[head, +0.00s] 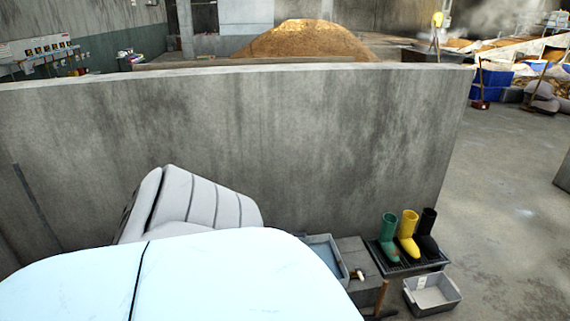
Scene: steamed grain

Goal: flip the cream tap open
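A small cream-white piece (357,274) shows beside the grey block, just right of a blue-grey basin (326,249). It may be the cream tap, but it is too small to tell its lever or whether it is open or shut. Part of the basin is hidden at the lower left. Neither of my grippers is in view.
Green (389,238), yellow (408,236) and black boots (427,235) stand on a dark rack beside the concrete wall (270,145). A grey tub (432,294) and an upright wooden handle (381,298) are in front.

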